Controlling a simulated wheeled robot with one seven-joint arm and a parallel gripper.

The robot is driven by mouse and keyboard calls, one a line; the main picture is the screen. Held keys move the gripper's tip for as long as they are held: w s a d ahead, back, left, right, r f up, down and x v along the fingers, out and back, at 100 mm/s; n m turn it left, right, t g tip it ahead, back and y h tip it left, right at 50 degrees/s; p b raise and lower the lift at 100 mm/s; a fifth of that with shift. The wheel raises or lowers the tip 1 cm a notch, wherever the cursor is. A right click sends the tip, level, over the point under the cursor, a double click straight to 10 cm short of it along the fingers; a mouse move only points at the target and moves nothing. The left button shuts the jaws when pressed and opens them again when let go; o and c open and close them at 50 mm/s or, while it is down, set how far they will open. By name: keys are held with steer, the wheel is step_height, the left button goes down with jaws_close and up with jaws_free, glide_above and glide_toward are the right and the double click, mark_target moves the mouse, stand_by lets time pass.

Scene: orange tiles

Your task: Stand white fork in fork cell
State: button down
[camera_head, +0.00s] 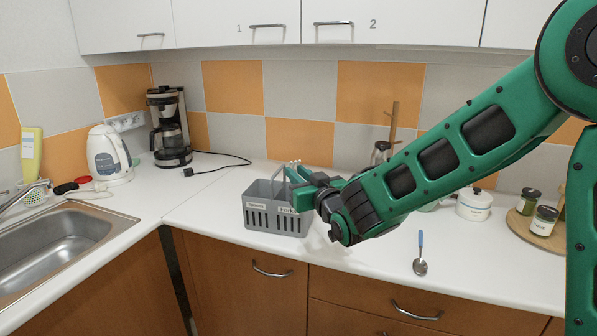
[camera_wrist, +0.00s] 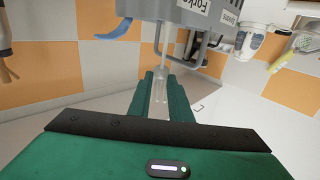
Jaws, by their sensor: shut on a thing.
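The grey cutlery caddy (camera_head: 262,219) stands upright on the counter, with a "Forks" label (camera_head: 288,210) on its right front and another label on its left. My gripper (camera_head: 303,186) is at the caddy's right part, at about rim height. It is shut on the white fork, whose pale tips (camera_head: 294,163) show above the fingers. In the wrist view the fork (camera_wrist: 160,85) lies between the green fingers and reaches toward the caddy (camera_wrist: 148,9). I cannot tell whether its lower end is inside the fork cell; my gripper and the caddy wall hide it.
A spoon with a blue handle (camera_head: 420,256) lies on the counter to the right. A coffee maker (camera_head: 170,130) and a white kettle (camera_head: 108,156) stand at the back left, beside the sink (camera_head: 55,238). A white pot (camera_head: 474,205) and a jar tray (camera_head: 540,232) are at the right.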

steer(key=shift+f, duration=0.2)
steer(key=c, duration=1.5)
jaws_free()
steer(key=shift+c, duration=0.2)
steer(key=v, duration=1)
steer(key=shift+s+d, duration=0.2)
steer(key=shift+d, duration=0.05)
